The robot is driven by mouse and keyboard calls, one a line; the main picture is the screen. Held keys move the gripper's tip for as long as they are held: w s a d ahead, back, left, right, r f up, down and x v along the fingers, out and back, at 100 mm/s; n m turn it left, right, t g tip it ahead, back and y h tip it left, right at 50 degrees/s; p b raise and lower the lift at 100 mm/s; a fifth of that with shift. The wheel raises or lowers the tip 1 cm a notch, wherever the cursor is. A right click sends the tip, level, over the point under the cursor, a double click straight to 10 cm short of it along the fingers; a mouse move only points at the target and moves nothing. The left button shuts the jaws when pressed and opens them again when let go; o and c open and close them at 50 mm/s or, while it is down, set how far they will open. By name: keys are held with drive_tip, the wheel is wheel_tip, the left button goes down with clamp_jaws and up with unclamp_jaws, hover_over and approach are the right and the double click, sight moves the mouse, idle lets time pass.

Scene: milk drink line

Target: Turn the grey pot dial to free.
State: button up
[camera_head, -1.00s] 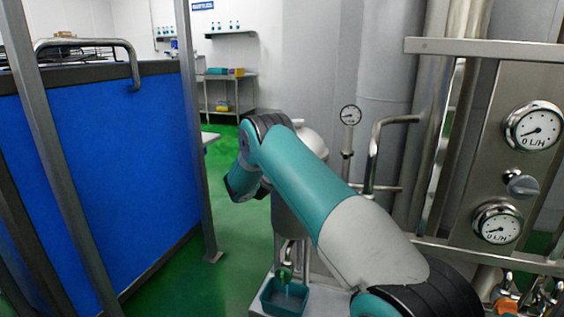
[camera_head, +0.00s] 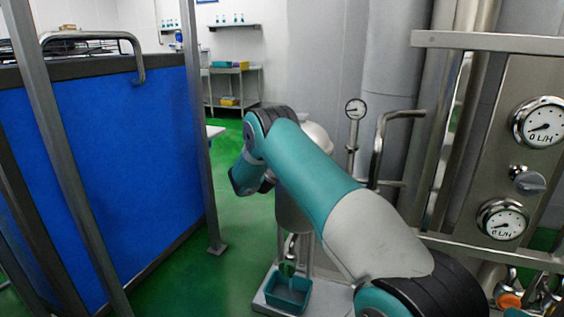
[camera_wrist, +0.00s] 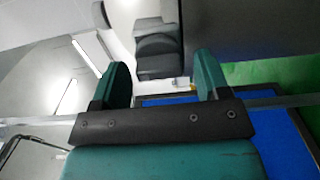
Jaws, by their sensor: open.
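A grey round dial (camera_head: 530,183) sits on the steel panel (camera_head: 510,115) at the right of the head view, between two white gauges. Its marking is too small to read, and I cannot tell its setting. My gripper (camera_wrist: 163,70) shows in the wrist view with two teal fingers spread wide and nothing between them. In the head view the gripper's fingers are hidden, and my arm reaches away to the left, well apart from the panel. The dial is not seen in the wrist view.
The upper gauge (camera_head: 541,122) and lower gauge (camera_head: 503,220) both read L/H. A steel rail (camera_head: 480,41) and vertical pipes stand beside the panel. A blue-sided enclosure (camera_head: 140,170) fills the left. A teal tray (camera_head: 288,292) sits low in the middle. Green floor is clear behind.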

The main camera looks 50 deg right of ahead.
drive_tip(key=b+v, duration=0.7)
drive_tip(key=v, duration=1)
drive_tip(key=shift+s+a, duration=0.1)
drive_tip(key=shift+a, duration=0.05)
